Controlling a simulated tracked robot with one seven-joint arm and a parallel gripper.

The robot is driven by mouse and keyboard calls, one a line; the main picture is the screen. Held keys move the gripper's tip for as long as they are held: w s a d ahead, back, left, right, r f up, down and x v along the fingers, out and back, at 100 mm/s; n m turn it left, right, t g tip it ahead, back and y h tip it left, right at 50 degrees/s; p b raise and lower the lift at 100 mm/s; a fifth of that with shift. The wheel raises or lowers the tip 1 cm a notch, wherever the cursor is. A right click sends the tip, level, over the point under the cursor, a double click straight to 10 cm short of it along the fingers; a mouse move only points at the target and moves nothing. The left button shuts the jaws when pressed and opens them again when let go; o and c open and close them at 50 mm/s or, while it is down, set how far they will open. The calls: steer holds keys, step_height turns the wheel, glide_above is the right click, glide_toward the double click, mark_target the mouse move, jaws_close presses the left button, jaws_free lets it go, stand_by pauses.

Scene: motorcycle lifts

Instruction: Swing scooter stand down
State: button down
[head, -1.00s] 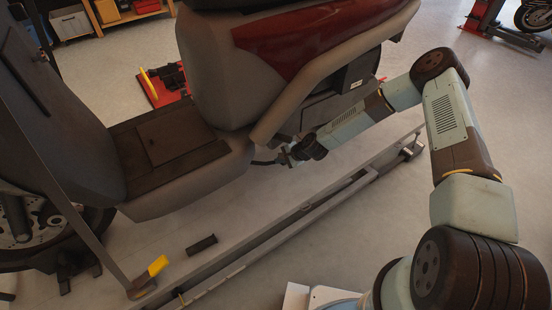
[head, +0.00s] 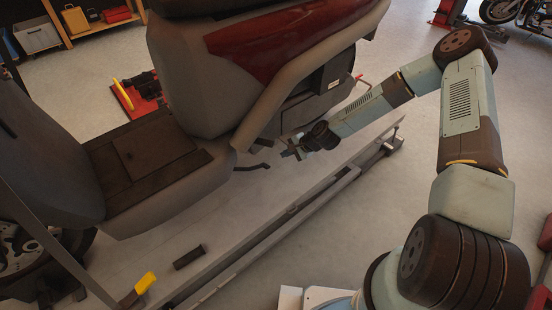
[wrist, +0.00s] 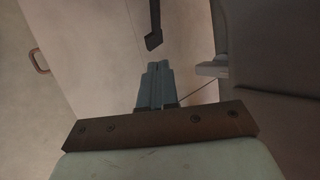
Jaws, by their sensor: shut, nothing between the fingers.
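The scooter (head: 240,90), with a red and grey body, stands on the lift platform (head: 215,212). A dark bar, seemingly its stand (head: 252,168), sticks out low under the body, roughly level. In the wrist view the foot of this dark bar (wrist: 154,38) hangs just beyond my fingertips. My gripper (head: 286,153) is shut and empty, just right of the bar's end with a small gap. Its closed fingers show in the wrist view (wrist: 157,68). The stand's pivot is hidden under the body.
A long rail (head: 275,236) runs along the lift's near side. A small dark block (head: 188,257) and a yellow-tipped lever (head: 145,284) are at the lower left. A red stand (head: 140,98) is behind the scooter.

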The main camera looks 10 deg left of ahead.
steer(key=shift+w+d+r, duration=0.1)
steer(key=shift+d+r, duration=0.55)
steer(key=shift+d, duration=0.15)
steer(key=s+d+r+n+h, duration=0.2)
steer(key=d+r, duration=0.4)
steer(key=r, duration=0.5)
steer(key=s+d+r+n+t+h, duration=0.1)
steer(key=d+r+n+h, duration=0.2)
steer(key=d+r, duration=0.6)
steer(key=s+d+r+n+h, duration=0.2)
steer(key=d+r, duration=0.2)
steer(key=r, duration=0.9)
steer(key=s+d+r+t+h, duration=0.1)
steer(key=s+d+r, duration=0.2)
steer(key=s+r, duration=0.3)
steer(key=s+d+r+h, duration=0.1)
steer(key=s+d+r, duration=0.2)
steer(key=s+r, duration=0.35)
steer(key=s+d+r, duration=0.2)
steer(key=s+r, duration=0.2)
steer(key=s, duration=0.2)
steer(key=s+d+r+t, duration=0.1)
steer(key=s+r, duration=0.3)
steer(key=s, duration=0.3)
steer(key=shift+s+d+r+n+y, duration=0.25)
steer(key=shift+d+n+y, duration=0.05)
steer(key=shift+d+n, duration=0.1)
